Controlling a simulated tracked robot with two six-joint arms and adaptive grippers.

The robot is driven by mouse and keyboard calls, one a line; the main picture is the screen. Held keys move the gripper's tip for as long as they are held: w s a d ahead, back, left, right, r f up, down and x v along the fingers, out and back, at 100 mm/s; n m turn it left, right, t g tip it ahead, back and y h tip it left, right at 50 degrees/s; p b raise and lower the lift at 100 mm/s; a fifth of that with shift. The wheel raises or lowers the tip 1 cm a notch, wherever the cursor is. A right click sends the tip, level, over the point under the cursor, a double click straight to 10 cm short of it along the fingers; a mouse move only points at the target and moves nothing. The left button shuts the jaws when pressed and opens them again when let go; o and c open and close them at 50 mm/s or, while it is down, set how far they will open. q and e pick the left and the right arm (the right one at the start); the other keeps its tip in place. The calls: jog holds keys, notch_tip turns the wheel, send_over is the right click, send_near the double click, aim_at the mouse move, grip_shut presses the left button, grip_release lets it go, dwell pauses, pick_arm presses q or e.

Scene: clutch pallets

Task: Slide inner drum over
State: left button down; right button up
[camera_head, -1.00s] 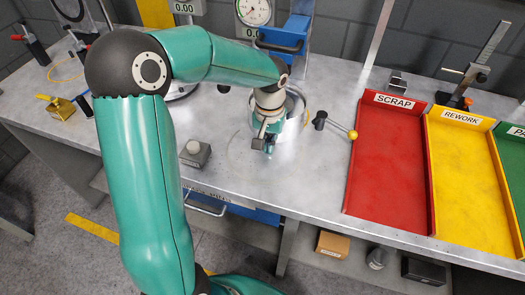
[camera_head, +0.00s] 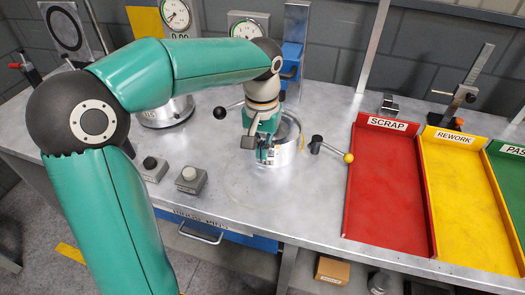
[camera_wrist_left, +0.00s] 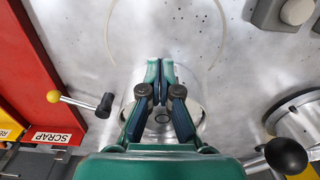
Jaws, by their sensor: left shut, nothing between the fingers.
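The drum's metal rim (camera_wrist_left: 199,113) shows behind the fingers there. Whether the fingertips touch the drum is unclear. My right gripper is not in view.
A lever with a yellow ball (camera_head: 348,157) lies right of the drum, beside the red SCRAP tray (camera_head: 385,190) and yellow REWORK tray (camera_head: 465,200). A black-knobbed handle (camera_head: 220,113) is left. Two button boxes (camera_head: 191,180) stand front left. The bench in front is clear.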

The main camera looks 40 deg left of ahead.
pick_arm(q)
jog(key=c, duration=1.7)
grip_release()
jog(key=o, duration=0.5)
jog(key=shift+w+d+r+t+y+p, duration=0.2)
jog(key=shift+w+r+t+y+p, duration=0.15)
jog(key=shift+w+r, duration=0.8)
jog(key=w+d+r+t, duration=0.1)
jog(key=w+r, duration=0.1)
jog(key=r, duration=0.1)
jog(key=w+d+r+n+t+y+p, duration=0.1)
jog(key=w+r, duration=0.2)
jog(key=r, duration=0.1)
jog(key=w+d+r+n+t+y+p, duration=0.1)
jog(key=w+r, duration=0.2)
jog(key=shift+d+r, duration=0.3)
jog(key=shift+r, duration=0.05)
jog(key=shift+f, duration=0.1)
jog(key=p+x, duration=0.1)
jog(key=x, duration=1.5)
jog(key=shift+w+a+f, duration=0.25)
jog(key=shift+f, duration=0.05)
jog(key=shift+c, duration=0.5)
grip_shut()
